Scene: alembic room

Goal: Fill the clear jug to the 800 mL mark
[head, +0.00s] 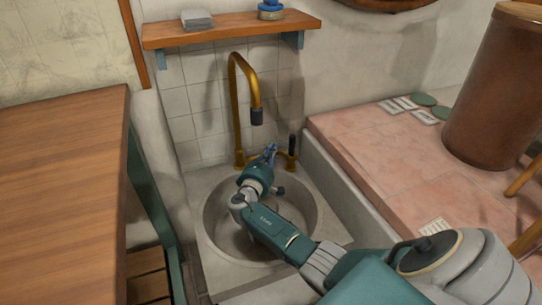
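A brass tap (238,100) with a curved neck and a dark nozzle stands behind a round grey sink basin (214,215). A dark upright lever (292,146) stands on a brass fitting right of the tap's base. My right arm reaches across the basin from the lower right. Its gripper (269,153) is close to the lever, just left of it in the picture. Its fingers are small and I cannot tell whether they are open or touch anything. No water stream shows under the nozzle. No clear jug shows in this view. My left gripper is not in view.
A wooden shelf (230,28) hangs above the tap with a grey stack (197,19) and a blue object (270,10). A wooden counter (60,180) lies left. A pink tiled ledge (385,150) at right holds a large brown vessel (492,85), cards and green discs.

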